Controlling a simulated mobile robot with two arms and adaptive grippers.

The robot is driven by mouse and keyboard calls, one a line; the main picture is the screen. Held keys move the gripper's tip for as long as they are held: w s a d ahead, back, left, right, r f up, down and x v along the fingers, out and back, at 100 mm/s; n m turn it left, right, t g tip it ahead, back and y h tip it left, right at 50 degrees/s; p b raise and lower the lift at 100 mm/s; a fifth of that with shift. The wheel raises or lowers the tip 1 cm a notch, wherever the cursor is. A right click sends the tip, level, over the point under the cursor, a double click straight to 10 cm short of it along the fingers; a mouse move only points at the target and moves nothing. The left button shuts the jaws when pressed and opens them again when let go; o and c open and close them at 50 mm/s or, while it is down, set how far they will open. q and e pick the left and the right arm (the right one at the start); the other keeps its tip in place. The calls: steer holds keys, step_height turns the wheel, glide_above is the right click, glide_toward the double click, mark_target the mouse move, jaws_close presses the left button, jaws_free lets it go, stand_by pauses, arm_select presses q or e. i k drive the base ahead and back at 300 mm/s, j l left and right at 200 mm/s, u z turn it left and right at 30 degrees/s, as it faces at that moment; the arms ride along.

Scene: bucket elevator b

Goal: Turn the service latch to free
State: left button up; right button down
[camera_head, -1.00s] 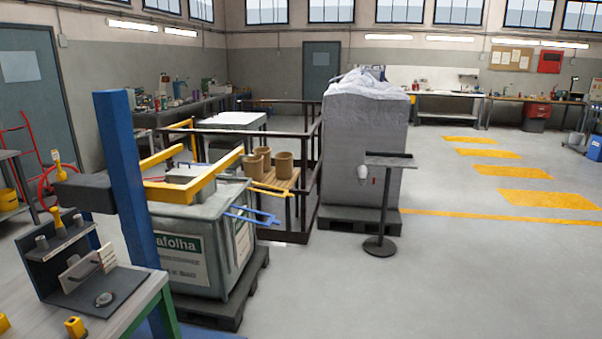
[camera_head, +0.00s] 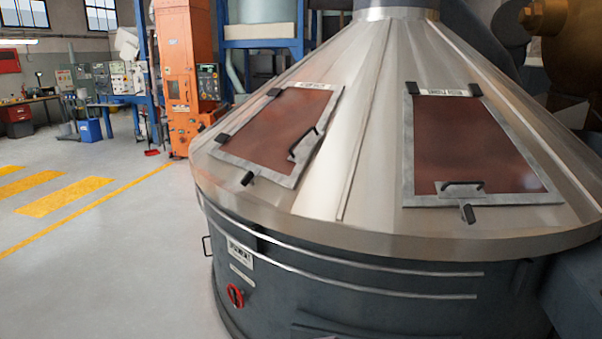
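I cannot make out a part that is clearly the service latch. An orange upright machine (camera_head: 178,60), which may be the bucket elevator, stands at the back left of centre. A dark control panel (camera_head: 208,82) is on its right side, and details on its front are too small to tell. Close by, a large grey drum machine with a metal cone top (camera_head: 345,150) fills the right. A red rotary handle (camera_head: 235,295) is on its lower left side, below a white label (camera_head: 240,252). Neither of my grippers is in view.
The cone has two reddish hatches, left (camera_head: 280,125) and right (camera_head: 470,145), with black handles and clips. Free grey floor (camera_head: 110,260) with yellow markings (camera_head: 65,196) lies to the left. A blue bin (camera_head: 90,130) and a workbench stand farther back.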

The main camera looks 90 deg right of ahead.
mark_target(250, 178)
steer(key=z, duration=2.35)
steer(key=i+z, duration=0.1)
steer(key=i+l, duration=0.05)
steer(key=i, duration=0.05)
